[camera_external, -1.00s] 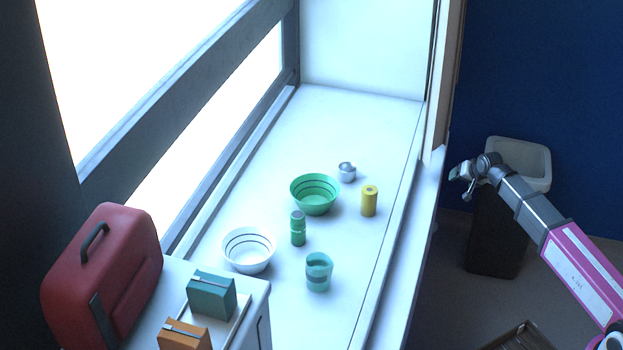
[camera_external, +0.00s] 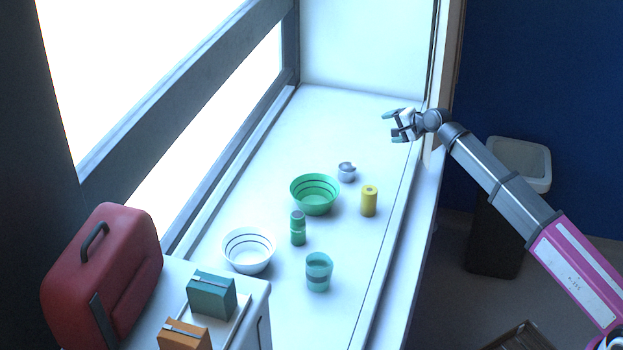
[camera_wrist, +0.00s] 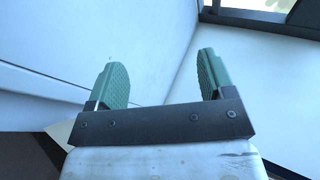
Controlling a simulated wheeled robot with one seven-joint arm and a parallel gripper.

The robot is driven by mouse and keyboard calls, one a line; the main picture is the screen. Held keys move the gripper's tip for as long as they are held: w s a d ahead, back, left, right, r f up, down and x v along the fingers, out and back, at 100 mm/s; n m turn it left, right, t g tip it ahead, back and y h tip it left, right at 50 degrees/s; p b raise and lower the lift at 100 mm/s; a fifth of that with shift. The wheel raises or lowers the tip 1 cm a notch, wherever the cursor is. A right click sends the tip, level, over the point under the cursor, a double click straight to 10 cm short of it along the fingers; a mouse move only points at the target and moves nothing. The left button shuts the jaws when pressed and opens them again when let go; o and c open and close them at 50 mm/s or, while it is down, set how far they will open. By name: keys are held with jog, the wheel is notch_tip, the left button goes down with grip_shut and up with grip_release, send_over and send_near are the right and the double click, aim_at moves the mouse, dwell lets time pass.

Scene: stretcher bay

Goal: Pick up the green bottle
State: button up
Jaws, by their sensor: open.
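The green bottle (camera_external: 298,229) stands upright on the white sill between the green bowl and the teal cup in the external view. My gripper (camera_external: 392,126) is open and empty, raised over the right side of the sill, behind and to the right of the bottle, well apart from it. In the wrist view my gripper (camera_wrist: 162,82) shows two green padded fingers spread apart with nothing between them. The bottle is not in the wrist view, which shows only pale surfaces and part of a window frame.
Near the bottle are a green bowl (camera_external: 314,207), a white bowl (camera_external: 248,265), a teal cup (camera_external: 318,283), a yellow can (camera_external: 369,201) and a small grey cup (camera_external: 346,175). A red case (camera_external: 125,275) and boxes (camera_external: 211,294) stand front left. The sill's far end is clear.

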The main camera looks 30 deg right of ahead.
jog(key=s+a+f+m+g+y, duration=0.1)
jog(key=s+a+m+y, duration=0.15)
jog(key=a, duration=0.65)
jog(key=s+a+f+m+g+y, duration=0.1)
jog(key=s+a+f+g+y, duration=0.2)
jog(key=a, duration=0.5)
jog(key=m+g+y, duration=0.2)
jog(key=m+y, duration=0.2)
jog(key=y, duration=0.2)
send_near(298, 224)
jog(key=shift+w+d+f, duration=0.35)
jog(key=shift+w+d, duration=0.05)
jog(key=shift+w, duration=0.2)
jog(key=shift+w+d+f, duration=0.3)
jog(key=shift+w+d, duration=0.1)
jog(key=shift+w, duration=0.15)
jog(key=shift+s+d+f+m+y, duration=0.1)
jog(key=shift+s+f+m+y, duration=0.25)
jog(key=shift+f+y, duration=0.15)
jog(key=x, duration=0.5)
jog(key=shift+w+f, duration=0.1)
jog(key=shift+w, duration=0.15)
jog(key=shift+f+x, duration=0.2)
jog(key=shift+x, duration=2.7)
jog(key=shift+s, duration=0.2)
jog(key=c, duration=1.1)
